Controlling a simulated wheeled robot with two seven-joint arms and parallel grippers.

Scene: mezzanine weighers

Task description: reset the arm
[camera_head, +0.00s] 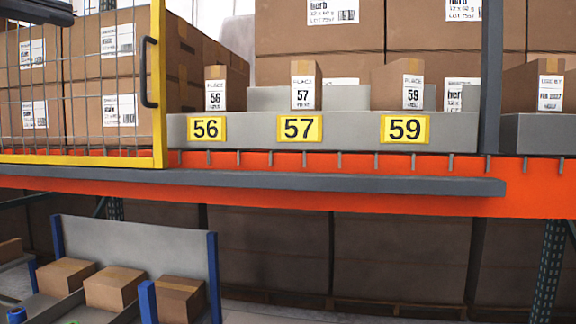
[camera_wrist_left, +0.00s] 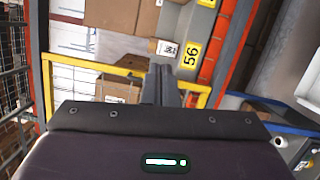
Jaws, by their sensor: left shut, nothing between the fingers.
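My left gripper (camera_wrist_left: 162,85) is shut and empty. Its dark fingers are together in the middle of the left wrist view, in front of the yellow gate frame and shelf boxes. In the head view, a dark part of my left gripper (camera_head: 40,10) shows at the top left corner, in front of the mesh gate (camera_head: 158,85). My right gripper is in neither view.
A grey ledge (camera_head: 355,133) with yellow signs 56, 57 and 59 holds small labelled boxes on an orange beam (camera_head: 540,203). Stacked cartons (camera_head: 420,30) stand behind. A rack with brown boxes (camera_head: 112,288) is at lower left.

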